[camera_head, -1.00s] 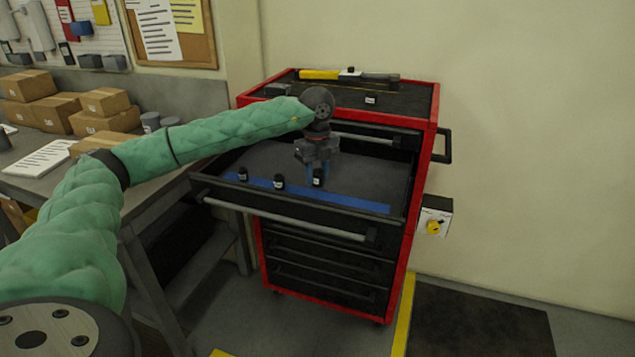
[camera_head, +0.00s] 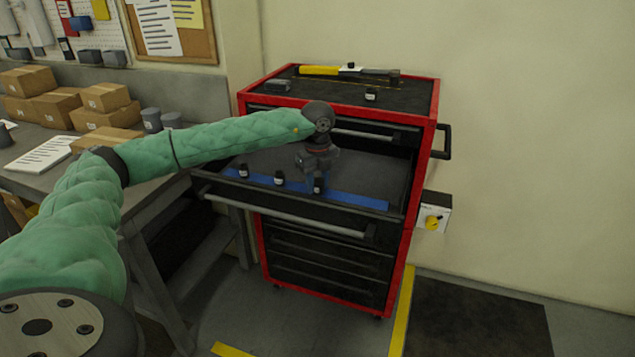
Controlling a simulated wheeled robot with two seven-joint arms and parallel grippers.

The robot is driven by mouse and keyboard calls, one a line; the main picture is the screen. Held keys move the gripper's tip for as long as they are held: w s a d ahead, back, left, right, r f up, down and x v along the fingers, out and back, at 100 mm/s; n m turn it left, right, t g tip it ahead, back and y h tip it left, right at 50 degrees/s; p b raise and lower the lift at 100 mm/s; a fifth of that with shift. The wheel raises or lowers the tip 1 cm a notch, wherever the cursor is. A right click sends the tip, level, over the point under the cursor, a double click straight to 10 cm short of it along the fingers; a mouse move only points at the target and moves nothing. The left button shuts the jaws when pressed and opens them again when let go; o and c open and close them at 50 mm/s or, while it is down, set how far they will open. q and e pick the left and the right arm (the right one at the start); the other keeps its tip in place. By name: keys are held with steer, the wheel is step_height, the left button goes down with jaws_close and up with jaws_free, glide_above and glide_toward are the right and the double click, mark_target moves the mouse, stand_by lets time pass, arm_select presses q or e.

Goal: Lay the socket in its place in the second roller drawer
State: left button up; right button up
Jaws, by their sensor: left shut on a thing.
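The drawer (camera_head: 380,182) of the red and black roller cabinet is pulled out, with a blue strip (camera_head: 355,199) along its front. My left gripper (camera_head: 318,181) is over the front part of this drawer, pointing down, shut on a small black socket (camera_head: 318,187). The held socket is at the blue strip; I cannot tell whether it touches it. Two similar sockets, a left one (camera_head: 243,172) and a middle one (camera_head: 279,179), stand upright along the strip to the left. My right gripper is not in view.
The cabinet top (camera_head: 420,97) also holds a yellow-handled tool (camera_head: 319,70) and a small grey block (camera_head: 278,86). A workbench with cardboard boxes (camera_head: 105,97) is at the left.

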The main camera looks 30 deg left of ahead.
arm_select(q)
steer(key=shift+f, duration=0.1)
steer(key=o, duration=1)
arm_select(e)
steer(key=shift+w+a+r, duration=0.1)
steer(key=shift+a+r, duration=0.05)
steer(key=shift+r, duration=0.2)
arm_select(q)
steer(key=shift+r, duration=0.6)
step_height(320, 180, up, 4)
steer(key=shift+f+b, duration=0.2)
steer(key=shift+b, duration=0.75)
step_height(320, 180, up, 8)
steer(key=b, duration=0.2)
steer(key=shift+f, duration=0.25)
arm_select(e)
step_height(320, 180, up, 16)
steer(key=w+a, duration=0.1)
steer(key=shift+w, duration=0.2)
